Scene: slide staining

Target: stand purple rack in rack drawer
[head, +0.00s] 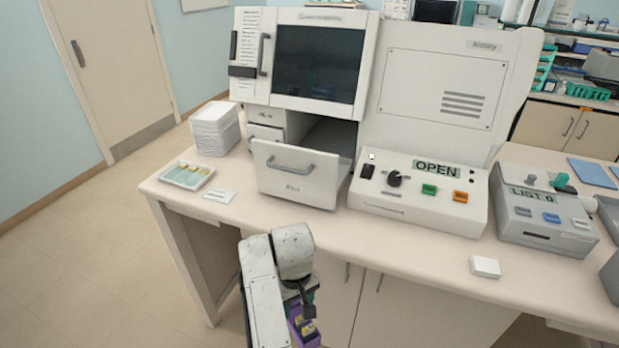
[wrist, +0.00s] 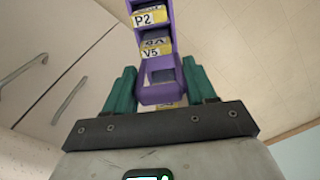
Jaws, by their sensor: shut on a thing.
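The purple rack (wrist: 158,93) is held between the green fingers of my gripper (wrist: 160,90) in the wrist view. It carries slides with yellow-edged labels, among them P2 and V5. In the head view the purple rack (head: 303,335) shows at the bottom edge, low in front of the bench, partly hidden by my arm. The rack drawer (head: 295,186) of the white staining machine (head: 310,60) is pulled out, with a grey handle on its front. Its inside is mostly hidden by the front panel. My gripper is in front of the bench and below the drawer, apart from it.
The control panel (head: 420,190) right of the drawer reads OPEN. A grey box (head: 545,215) reading LIST 0 stands further right. White stacked trays (head: 214,128) and a slide tray (head: 187,175) are left of the drawer. The bench front (head: 375,255) is clear near the drawer.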

